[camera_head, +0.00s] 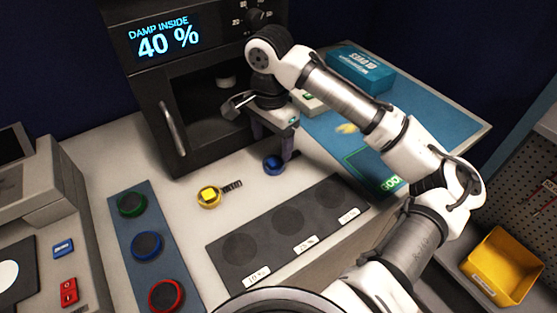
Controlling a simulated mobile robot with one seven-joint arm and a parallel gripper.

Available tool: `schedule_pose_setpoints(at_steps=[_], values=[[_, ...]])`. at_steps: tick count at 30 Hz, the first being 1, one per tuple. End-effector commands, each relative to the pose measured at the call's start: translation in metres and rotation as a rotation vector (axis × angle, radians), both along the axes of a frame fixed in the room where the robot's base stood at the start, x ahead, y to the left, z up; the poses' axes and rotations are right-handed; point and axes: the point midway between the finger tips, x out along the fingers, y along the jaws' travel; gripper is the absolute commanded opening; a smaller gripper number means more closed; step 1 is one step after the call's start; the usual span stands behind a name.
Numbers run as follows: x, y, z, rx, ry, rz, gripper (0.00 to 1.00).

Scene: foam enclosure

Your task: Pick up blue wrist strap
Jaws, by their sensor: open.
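The blue wrist strap (272,165) lies on the pale bench top in front of the dark cabinet. Its round blue part shows, and a dark band runs to its right, partly hidden by a finger. My gripper (275,149) points down just above it, fingers apart, one on each side in the picture. I cannot tell whether the fingers touch the strap. Nothing is held between them.
A yellow wrist strap (209,197) lies to the left. A dark mat (270,226) with several round spots and percent labels lies in front. A blue mat (115,193) holds green, blue and red rings. The dark cabinet (150,85) stands close behind my gripper.

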Motion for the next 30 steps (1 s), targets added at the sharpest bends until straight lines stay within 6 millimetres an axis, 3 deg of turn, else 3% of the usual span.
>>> schedule_pose_setpoints(at_steps=[5, 12, 21, 30], values=[[-0.003, -0.003, -0.014, 0.001, 0.002, -0.001, 0.72], [-0.005, -0.006, -0.047, 0.001, 0.002, 0.0, 0.72], [-0.005, -0.005, -0.054, 0.001, -0.001, 0.001, 0.72], [-0.005, -0.005, -0.054, 0.001, -0.001, 0.0, 0.33]])
